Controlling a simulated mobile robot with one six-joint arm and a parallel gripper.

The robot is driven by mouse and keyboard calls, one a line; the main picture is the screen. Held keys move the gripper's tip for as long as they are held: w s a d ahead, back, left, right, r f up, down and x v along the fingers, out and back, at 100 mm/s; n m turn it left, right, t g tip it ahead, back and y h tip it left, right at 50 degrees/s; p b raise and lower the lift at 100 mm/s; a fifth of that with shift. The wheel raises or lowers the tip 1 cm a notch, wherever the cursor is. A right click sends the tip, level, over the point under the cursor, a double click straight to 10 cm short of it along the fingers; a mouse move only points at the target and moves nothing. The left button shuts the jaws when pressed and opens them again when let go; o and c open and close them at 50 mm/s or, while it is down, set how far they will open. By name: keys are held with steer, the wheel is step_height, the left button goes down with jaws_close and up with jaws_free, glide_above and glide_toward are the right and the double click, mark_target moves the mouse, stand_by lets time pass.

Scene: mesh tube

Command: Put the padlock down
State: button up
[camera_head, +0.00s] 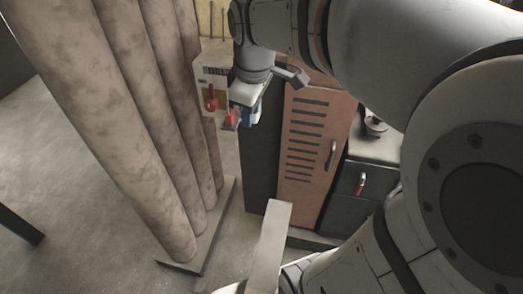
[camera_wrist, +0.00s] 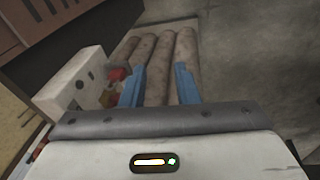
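My gripper (camera_wrist: 160,85) has its two blue fingers apart, with only pipes showing in the gap between them. In the head view my gripper (camera_head: 241,118) hangs in front of the pale switch box. A small red piece (camera_head: 230,120), possibly the padlock, shows close beside the fingers; I cannot tell if it touches them. In the wrist view a red piece (camera_wrist: 118,73) lies just left of the left finger, partly hidden by it. Another red part (camera_head: 211,100) is on the box face. No padlock shackle can be made out.
The pale switch box (camera_head: 214,76) also shows in the wrist view (camera_wrist: 72,82). Thick mottled pipes (camera_head: 130,110) stand on a base plate (camera_head: 205,240) at left. An orange louvred cabinet door (camera_head: 308,150) and a dark green cabinet (camera_head: 350,205) stand at right. Bare floor lies at left.

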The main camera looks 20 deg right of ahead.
steer(key=s+f+m+t, duration=0.1)
steer(key=s+f+m, duration=0.4)
steer(key=s+m, duration=0.4)
steer(key=shift+s+a+f+m, duration=0.2)
steer(key=shift+s+m, duration=0.2)
steer(key=shift+s, duration=0.6)
